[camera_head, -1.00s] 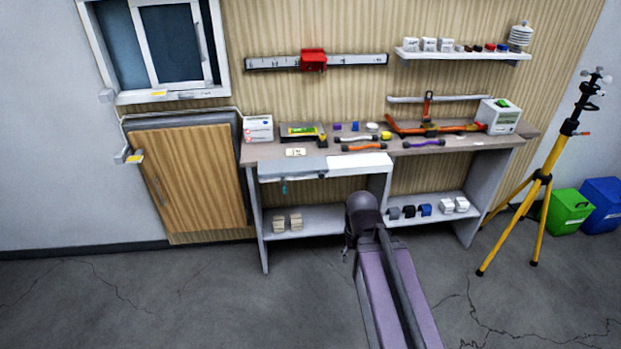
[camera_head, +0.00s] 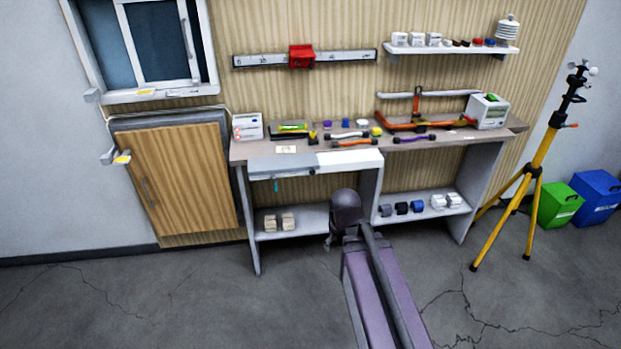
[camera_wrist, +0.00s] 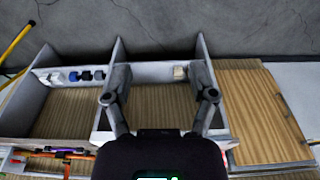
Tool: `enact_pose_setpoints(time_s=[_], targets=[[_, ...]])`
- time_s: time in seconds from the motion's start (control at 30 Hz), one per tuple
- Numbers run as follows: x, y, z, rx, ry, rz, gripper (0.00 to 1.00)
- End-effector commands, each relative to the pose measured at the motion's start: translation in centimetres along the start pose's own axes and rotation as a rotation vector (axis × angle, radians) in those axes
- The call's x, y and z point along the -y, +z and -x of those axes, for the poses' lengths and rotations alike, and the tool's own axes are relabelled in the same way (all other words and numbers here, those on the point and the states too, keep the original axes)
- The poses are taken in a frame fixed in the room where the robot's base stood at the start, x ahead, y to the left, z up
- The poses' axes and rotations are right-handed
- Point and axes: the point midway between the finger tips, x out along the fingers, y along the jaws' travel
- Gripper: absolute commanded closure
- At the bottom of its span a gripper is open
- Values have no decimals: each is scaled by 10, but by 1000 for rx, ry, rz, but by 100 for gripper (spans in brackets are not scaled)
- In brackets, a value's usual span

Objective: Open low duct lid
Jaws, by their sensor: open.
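A wooden panel with a vertical handle (camera_head: 182,178) sits low on the wall in a dark frame, closed. It is probably the duct lid, but no label shows. It also shows at the right of the wrist view (camera_wrist: 258,115), with its handle (camera_wrist: 283,104) near the edge. My gripper is open and empty in the wrist view (camera_wrist: 162,95), its two fingers apart in front of the workbench. In the head view my gripper (camera_head: 330,242) is small and partly hidden by my arm, right of the panel and touching nothing visible.
The workbench (camera_head: 245,152) holds tools and small boxes, with lower shelves carrying several blocks (camera_head: 280,222). A window (camera_head: 160,45) is above the panel. A yellow tripod (camera_head: 530,175) and green and blue bins (camera_head: 560,205) stand at right. The floor before the panel is clear.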

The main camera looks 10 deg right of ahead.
Motion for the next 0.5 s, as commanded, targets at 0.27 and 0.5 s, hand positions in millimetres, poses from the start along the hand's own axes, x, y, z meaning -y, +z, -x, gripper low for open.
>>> enact_pose_setpoints(time_s=[0.27,0.5], targets=[[0,-61,-60,-255,-1,-1,27],[0,-113,-93,-491,0,-2,27]])
